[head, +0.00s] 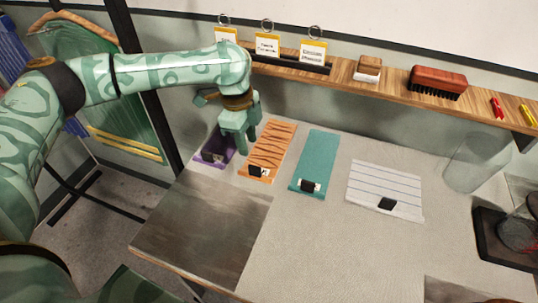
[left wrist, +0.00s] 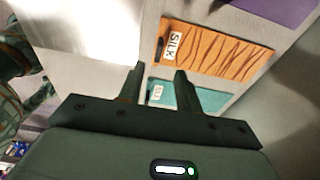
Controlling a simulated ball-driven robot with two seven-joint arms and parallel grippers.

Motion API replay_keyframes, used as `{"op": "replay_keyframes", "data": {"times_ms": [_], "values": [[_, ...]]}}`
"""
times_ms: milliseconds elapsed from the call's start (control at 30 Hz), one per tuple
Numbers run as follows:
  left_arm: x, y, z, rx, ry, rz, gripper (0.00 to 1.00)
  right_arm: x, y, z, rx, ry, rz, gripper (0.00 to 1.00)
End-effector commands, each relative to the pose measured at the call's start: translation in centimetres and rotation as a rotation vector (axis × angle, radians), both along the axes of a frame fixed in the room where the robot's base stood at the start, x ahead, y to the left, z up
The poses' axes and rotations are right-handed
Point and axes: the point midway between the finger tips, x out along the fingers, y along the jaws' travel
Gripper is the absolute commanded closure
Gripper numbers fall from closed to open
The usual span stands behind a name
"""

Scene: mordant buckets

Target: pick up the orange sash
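The orange sash (head: 272,144) has dark wavy stripes and lies flat on the table between a purple one and a teal one. A small black clip or tag sits at its near end. In the left wrist view the orange sash (left wrist: 222,52) is ahead of the fingers, with a white tag reading SILK. My left gripper (head: 240,145) hangs at the sash's left side, over the gap toward the purple one. In its wrist view the left gripper's fingers (left wrist: 159,70) are apart with nothing between them. My right gripper is not in view.
The purple sash (head: 214,155), teal sash (head: 318,155) and white lined cloth (head: 385,175) lie in the row. A wooden shelf (head: 345,75) with cards and brushes runs behind. A clear glass vessel (head: 473,163) stands right. The table's front middle is clear.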

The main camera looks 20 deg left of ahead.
Motion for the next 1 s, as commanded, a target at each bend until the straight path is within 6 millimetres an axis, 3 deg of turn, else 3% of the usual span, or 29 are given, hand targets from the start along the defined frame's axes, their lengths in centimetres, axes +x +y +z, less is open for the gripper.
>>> {"op": "replay_keyframes", "data": {"times_ms": [33,100,433,667,900,933,1000], "values": [[0.0,-0.2,-1.7,0.0,0.005,-0.001,0.65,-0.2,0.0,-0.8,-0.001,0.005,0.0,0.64],[0.0,-0.4,-3.0,0.0,0.003,-0.001,0.65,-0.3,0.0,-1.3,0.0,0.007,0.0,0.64],[0.0,-0.9,-5.6,0.0,0.001,-0.003,0.65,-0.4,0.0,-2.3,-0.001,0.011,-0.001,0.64],[-0.1,-1.6,-9.4,0.0,0.002,-0.002,0.65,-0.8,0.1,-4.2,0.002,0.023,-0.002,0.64],[-0.1,-1.7,-9.5,-0.001,-0.002,-0.002,0.65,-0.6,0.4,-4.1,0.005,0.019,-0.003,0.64],[-0.1,-1.7,-9.5,-0.001,-0.002,-0.002,0.68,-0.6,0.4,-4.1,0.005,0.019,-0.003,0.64],[-0.1,-1.7,-9.5,-0.001,-0.002,-0.002,0.88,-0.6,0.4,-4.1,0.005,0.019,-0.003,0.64]]}}
